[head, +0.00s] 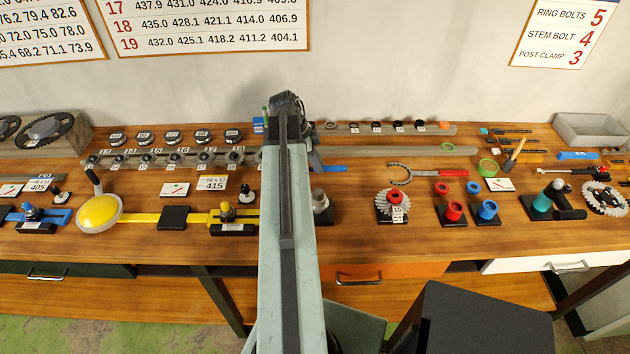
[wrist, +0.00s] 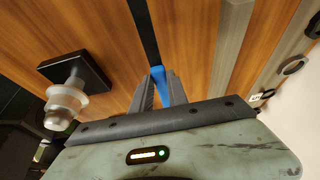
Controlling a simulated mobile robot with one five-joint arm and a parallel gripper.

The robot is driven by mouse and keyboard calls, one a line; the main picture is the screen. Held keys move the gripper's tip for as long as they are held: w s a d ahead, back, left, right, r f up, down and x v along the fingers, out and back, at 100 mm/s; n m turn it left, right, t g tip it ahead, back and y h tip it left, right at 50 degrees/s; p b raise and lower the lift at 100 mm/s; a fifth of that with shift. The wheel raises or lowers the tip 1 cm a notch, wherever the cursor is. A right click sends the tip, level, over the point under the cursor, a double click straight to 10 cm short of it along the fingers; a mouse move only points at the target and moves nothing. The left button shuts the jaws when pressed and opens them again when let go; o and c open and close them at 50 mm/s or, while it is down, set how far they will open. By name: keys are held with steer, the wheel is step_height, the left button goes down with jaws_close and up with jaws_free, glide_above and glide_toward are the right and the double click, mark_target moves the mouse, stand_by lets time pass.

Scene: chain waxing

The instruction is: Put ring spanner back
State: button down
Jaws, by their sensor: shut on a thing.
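My gripper (wrist: 162,90) is shut on a slim blue piece, which I take to be the ring spanner (wrist: 158,73). In the wrist view the blue piece sits between the two fingers, with a dark strip running away from its far end; I cannot tell whether the strip is part of it. In the head view a short blue length (head: 332,168) shows just right of my arm, over the back of the bench. The rest of the tool is hidden by my arm and gripper. No ring end is visible. I cannot tell whether the tool touches the bench.
A black-based post with a pale fitting (wrist: 68,95) stands left of my gripper in the wrist view. Bare wood (head: 350,215) lies right of my arm.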

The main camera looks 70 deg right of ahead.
step_height(320, 180, down, 4)
steer(key=b, duration=0.3)
steer(key=shift+b, duration=0.4)
steer(key=shift+s+r, duration=0.1)
steer(key=shift+r, duration=0.15)
steer(key=shift+f, duration=0.15)
steer(key=c, duration=1.3)
jaws_free()
steer(key=shift+r+p, duration=0.5)
steer(key=shift+p, duration=0.05)
steer(key=p+v, duration=1)
steer(key=v, duration=0.1)
steer(key=shift+r, duration=0.15)
steer(key=shift+a, duration=0.1)
